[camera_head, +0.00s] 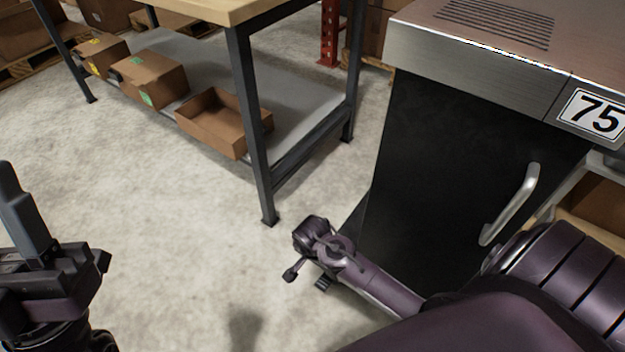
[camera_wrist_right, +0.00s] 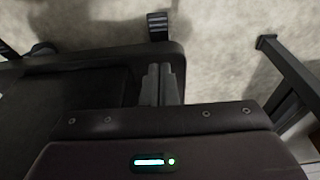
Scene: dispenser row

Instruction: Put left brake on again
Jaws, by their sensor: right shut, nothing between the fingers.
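The dispenser numbered 75 (camera_head: 455,150) has a steel top and a dark side panel with a metal handle. Its lower part is largely hidden by my right arm. In the wrist view, a small dark ridged pedal (camera_wrist_right: 158,27) sticks out past a black frame edge (camera_wrist_right: 100,57). A second ridged pedal (camera_wrist_right: 8,50) is at the far left. I cannot tell whether either is up or down. My right gripper (camera_wrist_right: 163,72) is shut and empty over the frame edge, pointing toward the middle pedal; contact is unclear. My left gripper (camera_head: 10,172) is at the left edge, seen side-on.
A workbench with dark legs (camera_head: 250,130) stands left of the dispenser, its foot close to my right wrist. Its grey lower shelf (camera_head: 300,95) holds cardboard boxes (camera_head: 150,78) and an open box (camera_head: 215,130). The concrete floor (camera_head: 150,210) between my arms is clear.

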